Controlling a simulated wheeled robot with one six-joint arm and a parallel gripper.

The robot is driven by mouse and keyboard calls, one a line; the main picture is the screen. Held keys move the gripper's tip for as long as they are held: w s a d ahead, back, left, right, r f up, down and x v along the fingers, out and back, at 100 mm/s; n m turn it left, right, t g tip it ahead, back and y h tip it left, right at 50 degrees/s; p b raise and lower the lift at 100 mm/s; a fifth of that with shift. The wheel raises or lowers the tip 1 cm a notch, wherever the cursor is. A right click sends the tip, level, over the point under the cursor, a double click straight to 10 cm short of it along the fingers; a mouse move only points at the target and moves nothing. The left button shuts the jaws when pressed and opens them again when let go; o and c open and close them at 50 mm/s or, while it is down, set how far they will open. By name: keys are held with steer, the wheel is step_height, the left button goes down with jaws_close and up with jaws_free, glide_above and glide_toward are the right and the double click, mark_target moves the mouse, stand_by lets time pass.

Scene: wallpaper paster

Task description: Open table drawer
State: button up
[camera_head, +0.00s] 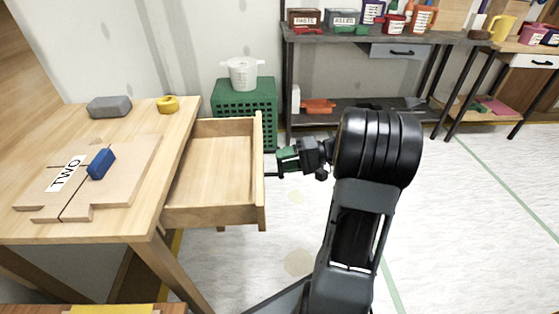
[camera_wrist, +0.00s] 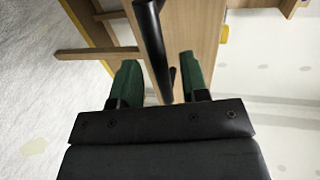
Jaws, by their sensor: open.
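The wooden table (camera_head: 120,118) stands at the left. Its drawer (camera_head: 215,165) is pulled well out of the right side, and its empty inside shows. My gripper (camera_head: 280,160) is just right of the drawer front (camera_head: 261,180), level with it. In the wrist view my gripper (camera_wrist: 157,68) has its two green fingers apart. The black bar handle (camera_wrist: 150,40) runs between the fingers, in front of the wooden drawer front (camera_wrist: 193,30). I cannot tell whether either finger touches the handle. In the head view the handle is mostly hidden by my gripper.
On the table lie a two-part wooden board (camera_head: 120,185) labelled TWO, a blue block (camera_head: 101,164), a grey block (camera_head: 109,107) and yellow tape (camera_head: 168,104). A green crate (camera_head: 245,108) with a white bucket (camera_head: 243,74) stands behind the drawer. Floor right of my arm is clear.

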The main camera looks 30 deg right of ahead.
steer(key=p+v, duration=0.3)
steer(key=v, duration=0.9)
steer(key=shift+r, duration=0.1)
steer(key=s+a+r+n+g+h+p, duration=0.1)
steer(key=s+a+r+n+h+p, duration=0.1)
steer(key=a+r+h+p, duration=0.5)
steer(key=s+a+r+n+g+h+p, duration=0.2)
steer(key=s+a+r+h+p, duration=0.3)
steer(key=a+r+p, duration=1)
step_height(320, 180, up, 10)
steer(key=n+h+p, duration=0.1)
steer(key=h+p, duration=0.1)
steer(key=p, duration=0.8)
steer(key=shift+a, duration=0.4)
